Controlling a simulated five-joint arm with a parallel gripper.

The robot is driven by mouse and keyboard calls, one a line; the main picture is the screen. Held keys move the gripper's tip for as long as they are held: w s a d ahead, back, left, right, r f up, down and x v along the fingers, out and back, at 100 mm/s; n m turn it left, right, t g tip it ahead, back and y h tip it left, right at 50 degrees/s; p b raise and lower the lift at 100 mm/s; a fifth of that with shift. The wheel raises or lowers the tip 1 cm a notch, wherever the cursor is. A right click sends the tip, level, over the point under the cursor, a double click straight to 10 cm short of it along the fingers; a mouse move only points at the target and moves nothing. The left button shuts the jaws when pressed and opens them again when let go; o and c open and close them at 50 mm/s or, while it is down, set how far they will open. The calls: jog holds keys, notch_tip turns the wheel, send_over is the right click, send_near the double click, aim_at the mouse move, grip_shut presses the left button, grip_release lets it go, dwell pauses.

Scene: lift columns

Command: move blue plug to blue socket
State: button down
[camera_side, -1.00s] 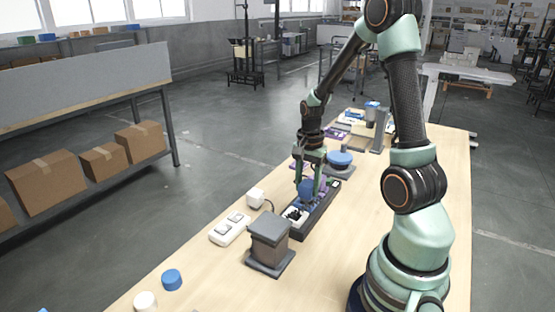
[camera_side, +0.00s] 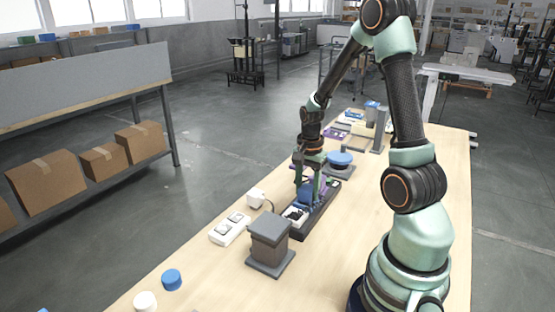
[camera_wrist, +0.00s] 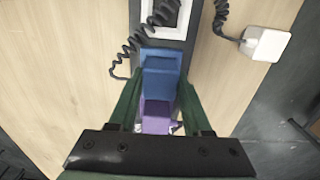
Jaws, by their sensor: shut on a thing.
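The blue plug (camera_wrist: 162,88) shows as a blue block between the two green fingers of my gripper (camera_wrist: 161,82) in the wrist view. In the side view my gripper (camera_side: 307,188) is shut on the blue plug (camera_side: 304,197), low over the dark socket strip (camera_side: 318,219). The blue socket cannot be told apart from the blue plug. A gap between plug and strip is not clear in either view. A purple block (camera_wrist: 156,116) lies just nearer the wrist camera.
A white power strip (camera_side: 230,229), a white adapter (camera_side: 256,198) and a grey column block (camera_side: 269,241) stand close to the strip. A blue round piece (camera_side: 340,159) is behind the gripper. Black coiled cords (camera_wrist: 150,35) run beside the strip.

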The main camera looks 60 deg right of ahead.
aim_at(307, 187)
dwell(0.3)
jog(key=shift+c, duration=1.3)
grip_release()
jog(key=shift+o, duration=1.1)
jog(key=shift+r, duration=3.45)
jog(key=a+r+n+t, duration=0.2)
jog(key=a+r+n, duration=0.4)
jog(key=a+n, duration=0.3)
jog(key=a+r+n+t, duration=0.3)
jog(key=a+r+n, duration=0.3)
jog(key=a+n, duration=0.3)
jog(key=shift+s+a+t, duration=0.25)
jog(key=shift+a+t, duration=0.05)
jog(key=shift+a, duration=0.95)
